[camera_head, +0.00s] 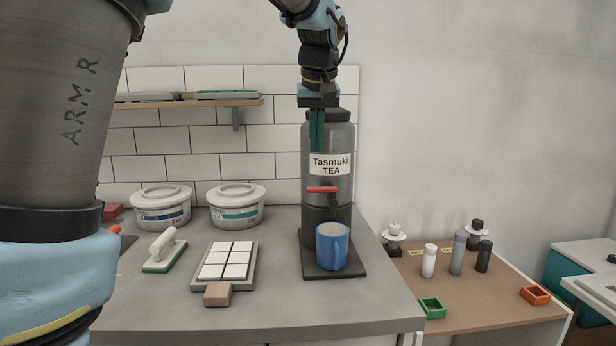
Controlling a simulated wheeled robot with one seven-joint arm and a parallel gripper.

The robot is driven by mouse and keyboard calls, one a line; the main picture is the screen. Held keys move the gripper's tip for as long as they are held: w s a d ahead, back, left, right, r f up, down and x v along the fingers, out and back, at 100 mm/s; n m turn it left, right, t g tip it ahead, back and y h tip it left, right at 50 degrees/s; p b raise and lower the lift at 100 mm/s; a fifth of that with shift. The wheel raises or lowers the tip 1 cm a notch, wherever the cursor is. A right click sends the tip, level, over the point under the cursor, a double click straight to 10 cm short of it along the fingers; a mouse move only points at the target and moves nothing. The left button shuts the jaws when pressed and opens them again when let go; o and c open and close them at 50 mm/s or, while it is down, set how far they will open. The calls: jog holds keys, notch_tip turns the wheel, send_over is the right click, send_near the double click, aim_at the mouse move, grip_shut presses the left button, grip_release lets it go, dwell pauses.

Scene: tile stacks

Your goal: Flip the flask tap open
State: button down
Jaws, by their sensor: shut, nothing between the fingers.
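A dark grey flask (341,143) with a "Tasmuki TEA" label stands upright on a dark base plate (350,267) on the worktop. Its tap has a red lever (322,189), which lies level across the front below the label. A blue mug (333,247) stands on the base plate beneath the tap. My gripper (317,148) points down in front of the upper left of the flask, above the red lever and apart from it. Its teal fingers are together with nothing between them.
Two white lidded tubs (235,209) stand at the back of the worktop (270,315). A tray of white tiles (227,262) and a white-handled float (161,252) lie left of the flask. A lower wooden table (460,290) at right holds bottles and small boxes.

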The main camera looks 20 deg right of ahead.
jog(key=p+x, duration=0.2)
jog(key=x, duration=0.8)
